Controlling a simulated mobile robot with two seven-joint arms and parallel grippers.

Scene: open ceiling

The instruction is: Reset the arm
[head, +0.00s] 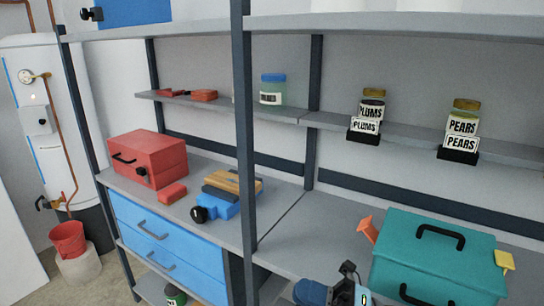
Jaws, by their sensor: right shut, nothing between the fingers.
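My right gripper (349,270) shows at the bottom edge, right of centre, with part of my arm beside it. It is shut and empty. It is in front of the shelving unit's lower worktop (296,247), just left of a teal toolbox (424,250). Whether it touches the worktop or the toolbox cannot be told. Most of the right arm is below the picture. My left gripper is not in view.
A dark upright post (244,130) stands left of my right gripper. An orange tool (367,229) is close to it. Jars of plums (372,108) and pears (463,117) stand on the upper shelf.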

